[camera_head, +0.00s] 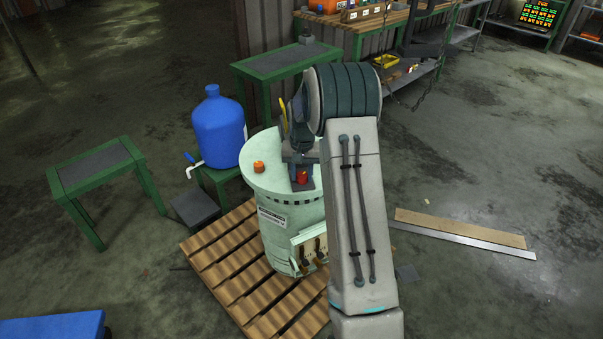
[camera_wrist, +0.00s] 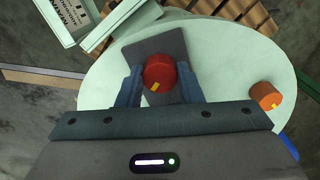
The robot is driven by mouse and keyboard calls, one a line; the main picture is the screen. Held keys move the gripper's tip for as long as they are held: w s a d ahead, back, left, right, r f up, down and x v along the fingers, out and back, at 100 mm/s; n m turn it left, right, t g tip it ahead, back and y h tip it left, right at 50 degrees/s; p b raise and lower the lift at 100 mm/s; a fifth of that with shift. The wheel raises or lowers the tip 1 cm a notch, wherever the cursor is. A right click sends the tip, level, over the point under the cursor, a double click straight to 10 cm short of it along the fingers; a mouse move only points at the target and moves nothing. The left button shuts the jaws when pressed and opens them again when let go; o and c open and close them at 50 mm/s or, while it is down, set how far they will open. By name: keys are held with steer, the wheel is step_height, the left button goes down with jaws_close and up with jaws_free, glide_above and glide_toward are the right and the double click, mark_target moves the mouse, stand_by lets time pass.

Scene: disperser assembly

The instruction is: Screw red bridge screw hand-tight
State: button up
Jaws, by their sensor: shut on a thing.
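The red bridge screw (camera_wrist: 161,74) has a round head with a small yellow mark. It sits over a dark grey plate (camera_wrist: 174,46) on the pale green round top of the disperser (camera_wrist: 226,52). My gripper (camera_wrist: 160,84) is shut on the red screw, with one blue-grey finger on each side of it. In the head view the red screw (camera_head: 303,175) shows below my gripper (camera_head: 302,170), partly hidden by my arm. The screw's shaft is hidden. An orange screw (camera_wrist: 265,96) with a yellow mark stands on the same top, apart from my gripper; it also shows in the head view (camera_head: 258,167).
The disperser stands on a wooden pallet (camera_head: 222,263). A blue jug (camera_head: 219,130) stands on a green stand at left. Green tables (camera_head: 95,165) and a workbench (camera_head: 385,22) lie around. An open panel with dark handles (camera_head: 313,250) juts from the disperser's front.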

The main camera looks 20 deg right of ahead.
mark_target(302, 175)
steer(key=m, duration=0.4)
steer(key=shift+m+p, duration=0.35)
steer(key=shift+m, duration=1.25)
steer(key=o, duration=1)
step_height(302, 175, up, 14)
steer(key=shift+f+p, duration=0.1)
steer(key=shift+p, duration=0.35)
